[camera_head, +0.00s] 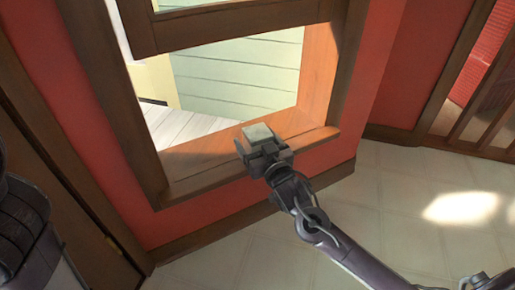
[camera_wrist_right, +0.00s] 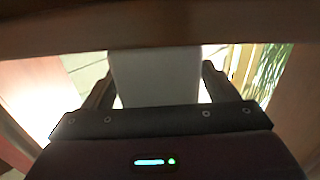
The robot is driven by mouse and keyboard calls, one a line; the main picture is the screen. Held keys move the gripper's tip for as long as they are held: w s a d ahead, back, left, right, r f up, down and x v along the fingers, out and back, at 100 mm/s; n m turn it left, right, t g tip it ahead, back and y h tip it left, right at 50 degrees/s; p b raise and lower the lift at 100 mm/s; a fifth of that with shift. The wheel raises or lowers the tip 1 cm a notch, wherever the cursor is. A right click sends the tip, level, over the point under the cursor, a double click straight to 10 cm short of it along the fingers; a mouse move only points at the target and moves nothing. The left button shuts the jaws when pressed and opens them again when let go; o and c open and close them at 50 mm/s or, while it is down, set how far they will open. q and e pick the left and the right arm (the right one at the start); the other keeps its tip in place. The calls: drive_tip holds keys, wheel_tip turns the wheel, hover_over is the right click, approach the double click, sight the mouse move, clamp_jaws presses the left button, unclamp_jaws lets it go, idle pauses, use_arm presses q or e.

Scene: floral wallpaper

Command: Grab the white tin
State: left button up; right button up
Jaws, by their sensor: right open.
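The white tin (camera_head: 258,132) is a small pale block at the wooden window sill, in the middle of the head view. My right gripper (camera_head: 261,148) is at the tin, with its arm coming up from the lower right. In the right wrist view the tin (camera_wrist_right: 155,78) stands between the two dark fingers of the open right gripper (camera_wrist_right: 157,84). Narrow gaps show on both sides of the tin. The gripper hides the tin's lower part in the head view. My left gripper is out of view.
The wooden window frame (camera_head: 140,120) surrounds the opening, with a raised sash (camera_head: 230,22) above the tin. The sill (camera_head: 205,165) runs along the bottom. Red wall lies below it. The tiled floor (camera_head: 400,200) at right is clear.

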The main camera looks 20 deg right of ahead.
drive_tip(key=c, duration=1.1)
drive_tip(key=shift+r, duration=0.1)
drive_tip(key=shift+c, duration=0.5)
